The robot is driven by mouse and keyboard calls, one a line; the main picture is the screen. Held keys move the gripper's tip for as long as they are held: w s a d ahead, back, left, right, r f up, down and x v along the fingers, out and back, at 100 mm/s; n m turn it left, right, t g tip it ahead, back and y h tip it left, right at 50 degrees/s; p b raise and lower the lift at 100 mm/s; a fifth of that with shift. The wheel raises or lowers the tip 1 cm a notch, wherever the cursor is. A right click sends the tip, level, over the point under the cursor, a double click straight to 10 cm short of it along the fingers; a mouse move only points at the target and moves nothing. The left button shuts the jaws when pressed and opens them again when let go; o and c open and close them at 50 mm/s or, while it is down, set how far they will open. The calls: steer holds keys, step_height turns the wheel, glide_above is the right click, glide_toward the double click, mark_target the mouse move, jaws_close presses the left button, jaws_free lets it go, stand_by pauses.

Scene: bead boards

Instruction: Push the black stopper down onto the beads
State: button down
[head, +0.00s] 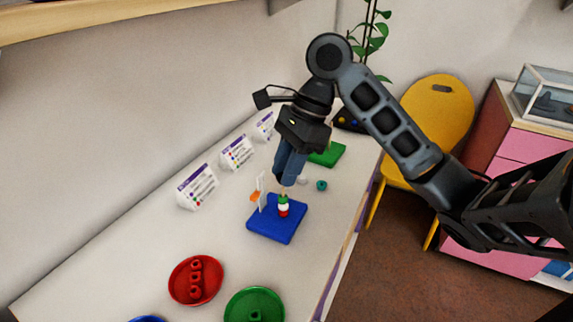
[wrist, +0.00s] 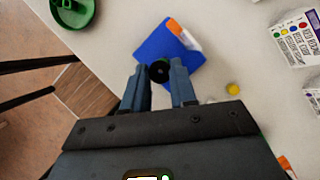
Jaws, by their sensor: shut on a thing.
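The black stopper (wrist: 159,72) is a round disc with a dark centre, between my fingertips in the wrist view. My gripper (wrist: 159,70) is shut on it. In the head view my gripper (head: 281,184) points down just above the bead stack (head: 283,207), and the stopper cannot be made out there. The stack shows green, white and red beads upright on the blue board (head: 262,226). The blue board also shows in the wrist view (wrist: 155,45), where the stopper hides the beads. Whether the stopper touches the top bead cannot be told.
A white and orange card (head: 260,188) stands at the board's back left edge. A red dish (head: 178,281) and a green dish (head: 273,300) lie nearer. Loose teal (head: 321,185) and white (head: 302,179) beads lie behind the board. Labelled cards (head: 197,188) line the wall.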

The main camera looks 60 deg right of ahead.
steer(key=shift+f, duration=0.9)
stand_by(0.8)
steer(key=shift+f, duration=0.35)
steer(key=shift+f+b, duration=0.45)
steer(key=shift+f, duration=0.1)
steer(key=c, duration=0.8)
jaws_free()
steer(key=shift+p+v, duration=0.75)
steer(key=shift+v, duration=3.15)
